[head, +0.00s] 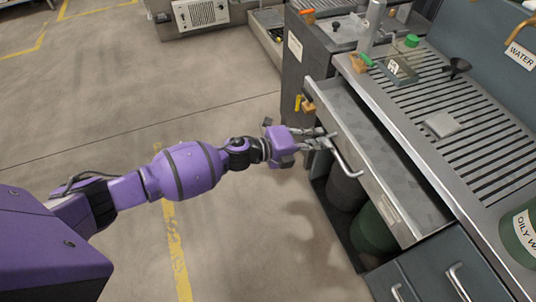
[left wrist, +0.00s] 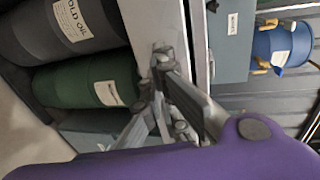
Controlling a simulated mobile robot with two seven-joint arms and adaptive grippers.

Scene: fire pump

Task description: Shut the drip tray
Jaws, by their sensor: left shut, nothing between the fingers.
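The drip tray (head: 375,150) is a long, shallow grey metal drawer. It is pulled out from under the slatted bench top, and its inside shows. Its bar handle (head: 347,163) is on the front face. My left gripper (head: 328,140) is shut and empty, at the far end of this handle, close to the tray front. In the left wrist view the fingertips (left wrist: 163,55) overlap the pale tray front (left wrist: 150,22); I cannot tell whether they touch it. My right gripper is in neither view.
Dark and green drums (head: 374,230) stand in the open bay below the tray. Drawers with bar handles (head: 457,281) are at the lower right. The floor on the left is clear.

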